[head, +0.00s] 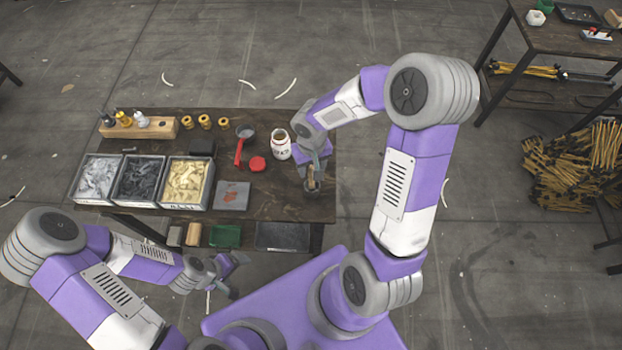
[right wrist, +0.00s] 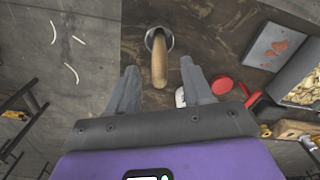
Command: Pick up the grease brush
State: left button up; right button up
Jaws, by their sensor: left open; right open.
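The grease brush (right wrist: 159,62) has a wooden handle and stands in a round metal holder (right wrist: 150,38) on the table. In the head view the brush (head: 311,184) shows at the table's right end, partly covered by my right gripper. My right gripper (right wrist: 160,75) is open, with a finger on either side of the handle's line and the handle end close to the gap. In the head view my right gripper (head: 313,172) points down at the brush. My left gripper (head: 235,275) is open and empty, in front of the table's near edge.
On the dark table (head: 275,205) are a white jar (head: 280,144), a red lid (head: 257,164), a red-handled tool (head: 239,152), a grey pad with red smears (head: 232,196), bins (head: 188,183) of parts, brass rings (head: 204,122) and a wooden bottle rack (head: 140,128).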

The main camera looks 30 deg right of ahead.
notch_tip(320, 180, down, 4)
jog(key=shift+s+r, duration=0.1)
jog(key=shift+r, duration=0.15)
grip_shut()
jog(key=shift+r, duration=0.1)
